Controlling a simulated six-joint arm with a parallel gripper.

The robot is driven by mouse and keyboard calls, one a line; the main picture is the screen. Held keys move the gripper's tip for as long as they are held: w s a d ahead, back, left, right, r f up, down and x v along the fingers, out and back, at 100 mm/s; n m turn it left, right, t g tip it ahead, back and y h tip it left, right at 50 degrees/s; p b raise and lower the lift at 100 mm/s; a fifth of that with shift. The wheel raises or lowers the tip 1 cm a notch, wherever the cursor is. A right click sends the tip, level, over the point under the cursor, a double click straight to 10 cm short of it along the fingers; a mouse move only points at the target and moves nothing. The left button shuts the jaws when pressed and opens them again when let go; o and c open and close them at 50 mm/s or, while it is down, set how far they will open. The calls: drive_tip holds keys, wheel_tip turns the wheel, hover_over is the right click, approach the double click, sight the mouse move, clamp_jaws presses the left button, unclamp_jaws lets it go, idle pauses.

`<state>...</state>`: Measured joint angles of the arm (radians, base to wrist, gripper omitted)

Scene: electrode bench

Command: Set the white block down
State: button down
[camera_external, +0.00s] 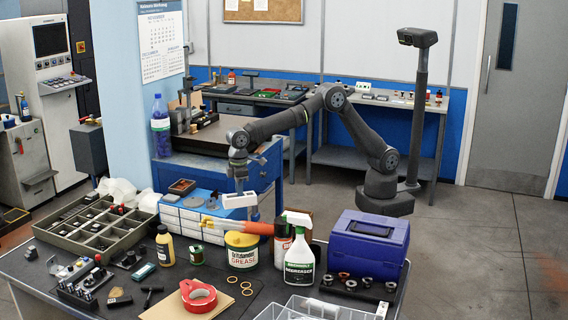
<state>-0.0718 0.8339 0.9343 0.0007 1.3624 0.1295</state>
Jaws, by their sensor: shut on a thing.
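My gripper (239,187) points down and is shut on a white block (239,201). The block is held in the air above the back part of the cluttered table, in front of the blue cabinet. It appears above and behind the yellow grease tub (241,250) in the picture. The fingertips are small here, and how they sit on the block is hard to make out.
The dark table (215,293) carries a compartment tray (95,222), a white spray bottle (297,255), a blue case (368,243), a red tape roll (198,296) and clear bins (310,309). White drawers (190,215) stand behind. Small bare patches show near the front.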

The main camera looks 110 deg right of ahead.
drive_tip(key=s+d+f, duration=0.1)
drive_tip(key=d+f, duration=0.1)
drive_tip(key=d, duration=0.3)
wheel_tip(320, 180, up, 12)
drive_tip(key=m, duration=0.9)
hover_over(334, 297)
wheel_tip(334, 297, down, 19)
drive_tip(key=shift+f, duration=0.35)
drive_tip(key=shift+f, duration=4.8)
